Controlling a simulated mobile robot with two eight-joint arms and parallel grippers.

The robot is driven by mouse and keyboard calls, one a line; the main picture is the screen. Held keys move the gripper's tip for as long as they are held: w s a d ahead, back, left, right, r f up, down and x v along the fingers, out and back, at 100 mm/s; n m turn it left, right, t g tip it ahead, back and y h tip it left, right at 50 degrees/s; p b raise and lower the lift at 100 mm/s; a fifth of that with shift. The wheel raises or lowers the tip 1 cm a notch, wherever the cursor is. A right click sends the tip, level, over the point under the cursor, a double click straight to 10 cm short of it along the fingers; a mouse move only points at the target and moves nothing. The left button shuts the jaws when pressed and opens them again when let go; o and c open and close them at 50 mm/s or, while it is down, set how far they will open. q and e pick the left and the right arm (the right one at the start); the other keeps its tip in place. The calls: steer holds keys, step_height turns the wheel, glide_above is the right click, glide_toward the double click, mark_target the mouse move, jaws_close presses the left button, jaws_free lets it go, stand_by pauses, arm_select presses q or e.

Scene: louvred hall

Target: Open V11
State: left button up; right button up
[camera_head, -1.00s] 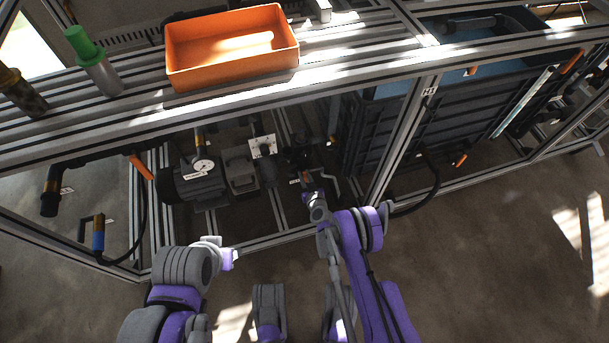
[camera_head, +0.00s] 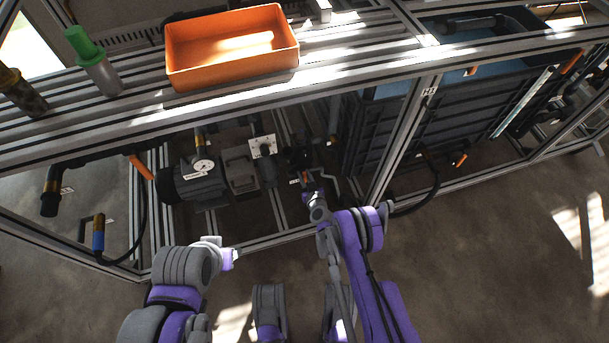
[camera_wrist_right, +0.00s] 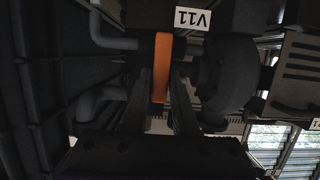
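The V11 label (camera_wrist_right: 192,18) is a white tag at the top of the right wrist view. An orange valve handle (camera_wrist_right: 160,68) hangs just left of it. My right gripper (camera_wrist_right: 160,90) has its two dark fingers on either side of the handle's lower part, with narrow gaps, so it looks open around it. In the head view my right gripper (camera_head: 308,184) reaches under the bench to the small orange handle (camera_head: 305,175), mostly hidden by the gripper. My left gripper (camera_head: 230,259) is low in front of the frame, away from the valve; its fingers are not clear.
A pump (camera_head: 195,182) with a gauge (camera_head: 203,165) sits left of the valve. A dark crate (camera_head: 390,135) stands close on the right. The bench's lower rail (camera_head: 260,242) and upright post (camera_head: 400,140) border the opening. An orange bin (camera_head: 232,80) stands on top.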

steer(key=o, duration=0.4)
steer(key=f+v, duration=0.1)
steer(key=v, duration=0.6)
steer(key=shift+s, duration=0.2)
arm_select(q)
steer(key=shift+s, duration=0.1)
arm_select(e)
steer(key=shift+s, duration=0.1)
